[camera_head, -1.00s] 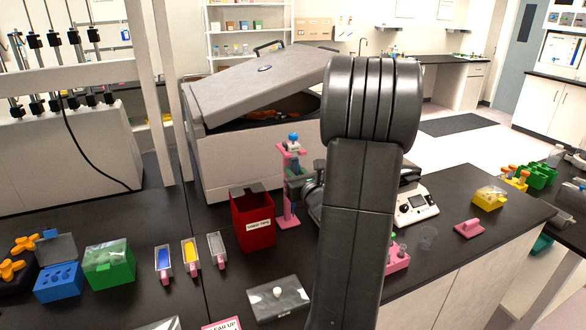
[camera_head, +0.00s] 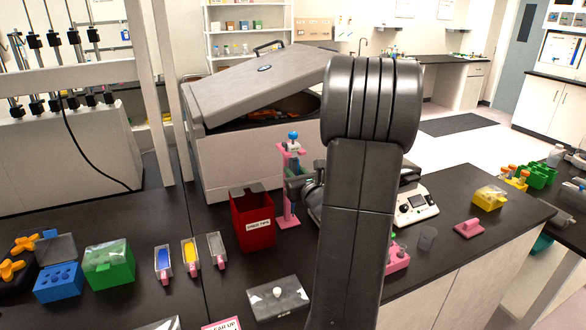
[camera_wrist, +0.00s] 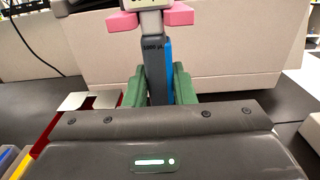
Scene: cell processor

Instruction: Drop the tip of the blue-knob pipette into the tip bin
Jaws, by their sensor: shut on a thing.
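The blue-knob pipette (camera_head: 293,148) is upright at the pink stand (camera_head: 287,205), its blue knob on top. In the wrist view the pipette's grey body (camera_wrist: 156,62) is between the green fingers of my gripper (camera_wrist: 158,88), which is shut on it. A pink holder part of the stand lies behind the pipette's upper body. The pipette's lower end and tip are hidden in both views. The red tip bin (camera_head: 254,226), labelled for used tips, stands just left of the stand; its edge also shows at the left in the wrist view (camera_wrist: 60,128).
A large grey machine (camera_head: 255,160) with a tilted lid stands behind the stand. Blue, yellow and clear troughs (camera_head: 190,257) and a green box (camera_head: 109,264) lie to the left. A clear-lidded box (camera_head: 278,299) lies in front. A white device (camera_head: 416,207) stands at right.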

